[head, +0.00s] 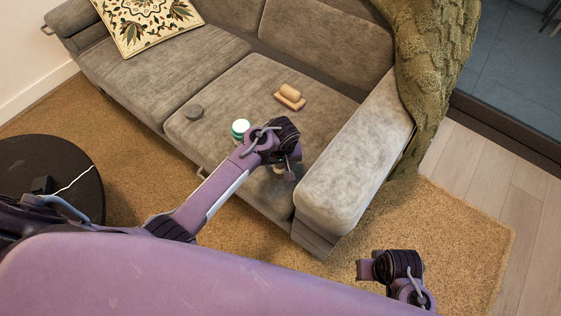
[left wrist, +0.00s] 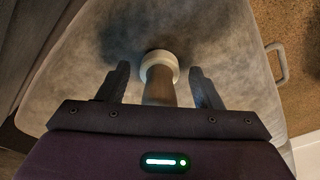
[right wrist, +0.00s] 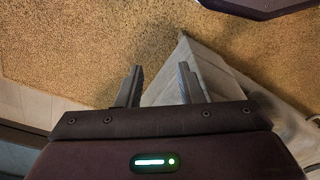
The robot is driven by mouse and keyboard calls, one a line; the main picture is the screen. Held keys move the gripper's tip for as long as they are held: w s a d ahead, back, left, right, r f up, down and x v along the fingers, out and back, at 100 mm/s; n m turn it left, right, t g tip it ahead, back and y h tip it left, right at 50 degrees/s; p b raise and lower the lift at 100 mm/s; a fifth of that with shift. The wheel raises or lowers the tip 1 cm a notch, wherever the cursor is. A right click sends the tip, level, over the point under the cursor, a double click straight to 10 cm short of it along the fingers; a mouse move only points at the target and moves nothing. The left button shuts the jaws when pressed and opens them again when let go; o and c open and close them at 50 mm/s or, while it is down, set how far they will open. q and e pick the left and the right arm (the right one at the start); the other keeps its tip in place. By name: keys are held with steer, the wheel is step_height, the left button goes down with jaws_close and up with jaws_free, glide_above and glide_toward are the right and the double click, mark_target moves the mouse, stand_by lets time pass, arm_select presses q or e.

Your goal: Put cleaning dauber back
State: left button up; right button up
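What appears to be the cleaning dauber, with a dark shaft and a pale round end (left wrist: 160,66), shows between my left fingers in the left wrist view, over the sofa seat. In the head view only a small pale bit of it (head: 278,169) shows under my left gripper (head: 291,166). The left gripper (left wrist: 160,88) is open, with a finger on each side of the shaft and visible gaps. My right gripper (head: 362,270) is low at the right, over the rug; in the right wrist view (right wrist: 158,82) it is partly open and empty.
The sofa's armrest (head: 355,150) rises right of my left gripper. A dark round table (head: 75,155) stands at left on the rug (head: 455,225).

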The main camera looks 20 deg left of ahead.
arm_select(q)
steer(key=shift+r, duration=0.3)
step_height(320, 180, up, 12)
steer(key=s+p, duration=0.1)
steer(key=p, duration=0.2)
steer(key=shift+s+d+f+p, duration=0.15)
steer(key=shift+s+d+p, duration=0.15)
steer(key=shift+d, duration=0.1)
arm_select(e)
step_height(320, 180, down, 11)
steer(key=s+d, duration=0.1)
steer(key=d, duration=0.1)
steer(key=shift+s+m, duration=0.3)
steer(key=shift+s, duration=0.1)
steer(key=shift+d+r, duration=0.1)
